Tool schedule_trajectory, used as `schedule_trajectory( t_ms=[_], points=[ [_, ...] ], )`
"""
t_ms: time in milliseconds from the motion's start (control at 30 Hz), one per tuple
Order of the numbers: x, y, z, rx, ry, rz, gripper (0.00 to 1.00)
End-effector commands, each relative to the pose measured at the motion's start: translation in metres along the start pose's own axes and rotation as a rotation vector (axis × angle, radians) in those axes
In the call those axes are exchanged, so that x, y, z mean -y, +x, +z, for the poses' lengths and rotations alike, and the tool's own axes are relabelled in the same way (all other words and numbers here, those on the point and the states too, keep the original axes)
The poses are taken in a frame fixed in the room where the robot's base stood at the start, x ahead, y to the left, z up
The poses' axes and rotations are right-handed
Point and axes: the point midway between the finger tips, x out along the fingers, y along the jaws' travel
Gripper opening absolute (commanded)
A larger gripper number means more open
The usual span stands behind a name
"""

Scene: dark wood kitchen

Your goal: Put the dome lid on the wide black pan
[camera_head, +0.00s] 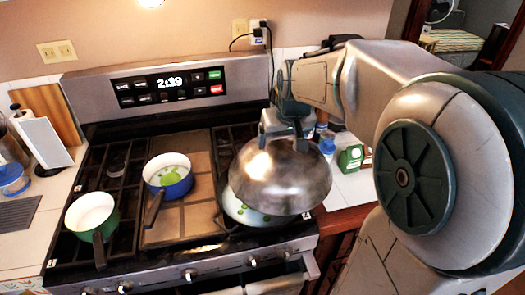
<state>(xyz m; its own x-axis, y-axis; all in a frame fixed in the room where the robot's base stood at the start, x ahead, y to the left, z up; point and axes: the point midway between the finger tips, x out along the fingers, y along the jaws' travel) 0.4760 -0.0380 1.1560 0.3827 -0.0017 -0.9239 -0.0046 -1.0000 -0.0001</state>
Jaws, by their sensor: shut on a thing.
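The dome lid (280,182) is a shiny brown-grey metal dome, held tilted over the right front of the stove. My gripper (299,138) is above the lid, shut on its top; the exact grip on the knob is hard to see. A wide pan (233,211) with a pale inside, a dark rim and green pieces in it sits on the right front burner. The lid covers most of it from view, and only its left and front parts show. I cannot tell whether the lid touches the pan's rim.
A blue pot (177,189) with green food stands on the middle of the stove, its handle toward the front. A green pot (92,212) stands at the left front. A green box (350,158) and a bottle (327,146) stand on the counter at right.

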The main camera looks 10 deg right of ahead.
Motion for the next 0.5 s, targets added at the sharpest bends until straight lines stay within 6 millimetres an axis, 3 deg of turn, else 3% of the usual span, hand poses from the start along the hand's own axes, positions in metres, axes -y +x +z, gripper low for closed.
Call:
schedule_trajectory(
  t_ms=[200,500],
  points=[
    [0.035,0.027,-0.010,0.001,-0.006,-0.002,0.22],
    [0.045,0.050,-0.006,0.003,-0.005,-0.002,0.22]
  ],
)
